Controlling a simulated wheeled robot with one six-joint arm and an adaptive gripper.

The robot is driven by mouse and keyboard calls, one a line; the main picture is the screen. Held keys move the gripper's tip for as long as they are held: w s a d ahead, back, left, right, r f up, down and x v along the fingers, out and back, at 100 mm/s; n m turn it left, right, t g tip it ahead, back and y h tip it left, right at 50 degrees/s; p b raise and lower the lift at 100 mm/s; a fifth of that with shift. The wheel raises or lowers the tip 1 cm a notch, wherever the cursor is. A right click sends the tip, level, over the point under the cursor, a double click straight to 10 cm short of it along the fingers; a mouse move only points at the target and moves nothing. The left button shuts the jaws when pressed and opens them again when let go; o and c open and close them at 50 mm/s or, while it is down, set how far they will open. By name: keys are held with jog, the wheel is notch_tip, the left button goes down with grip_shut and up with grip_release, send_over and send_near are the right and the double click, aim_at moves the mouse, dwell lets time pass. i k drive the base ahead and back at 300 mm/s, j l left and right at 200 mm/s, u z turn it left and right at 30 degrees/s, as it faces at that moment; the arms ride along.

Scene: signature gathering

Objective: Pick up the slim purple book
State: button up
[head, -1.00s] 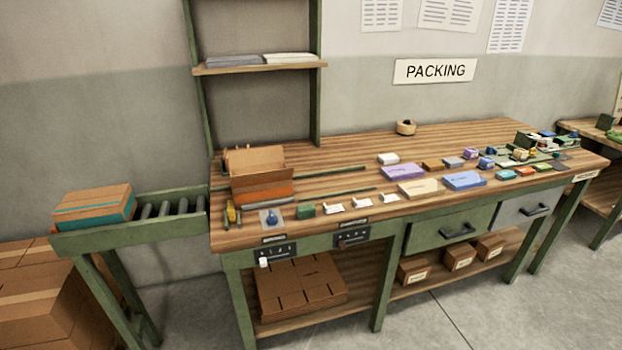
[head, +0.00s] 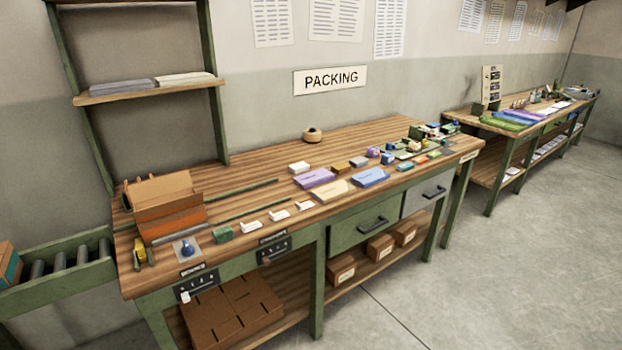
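A flat purple book or box (head: 314,178) lies on the packing table (head: 262,172), near its middle. A cream flat item (head: 333,190) and a blue flat item (head: 370,177) lie close to it. On the far table at the right, several flat purple, blue and green items lie side by side; one is purple (head: 510,117). They are too small to tell whether one is a slim book. My gripper is not in view.
An open cardboard box (head: 165,205) stands at the packing table's left end, with a roller conveyor (head: 60,265) beyond it. A far table (head: 480,122) stands at the right. Clear floor (head: 480,270) lies in front of both tables.

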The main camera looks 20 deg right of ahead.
aim_at(312, 179)
jog(key=z, duration=0.25)
jog(key=i+j+z, duration=0.1)
jog(key=j+z, duration=0.15)
jog(key=z, duration=0.15)
jog(key=j+z, duration=0.6)
jog(key=z, duration=0.2)
jog(key=j+z, duration=0.1)
jog(key=j, duration=0.65)
jog(key=k+j+z, duration=0.15)
jog(key=j, duration=0.55)
